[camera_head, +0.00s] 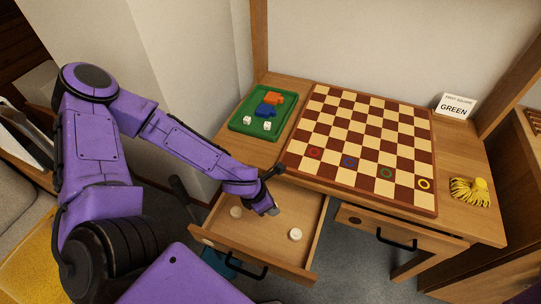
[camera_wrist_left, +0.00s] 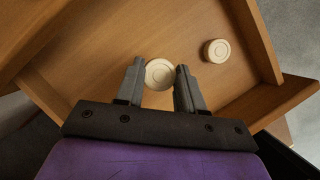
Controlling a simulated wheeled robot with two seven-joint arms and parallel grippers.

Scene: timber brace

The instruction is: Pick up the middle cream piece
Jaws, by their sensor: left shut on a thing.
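My left gripper (camera_head: 273,210) reaches down into the open drawer (camera_head: 262,243). In the left wrist view its two fingers (camera_wrist_left: 160,66) are on either side of a round cream piece (camera_wrist_left: 159,75) and are shut on it. In the head view the gripper hides this middle piece. A second cream piece (camera_head: 295,234) lies on the drawer floor to the right, and a cream piece also shows apart from the fingers in the wrist view (camera_wrist_left: 217,50). My right gripper is not in view.
A checkered board (camera_head: 361,137) with coloured rings on its front squares lies on the desk above the drawer. A green tray (camera_head: 240,127) with blocks and dice is at left. A sign (camera_head: 455,105) reads GREEN. A yellow tasselled object (camera_head: 470,191) lies at right.

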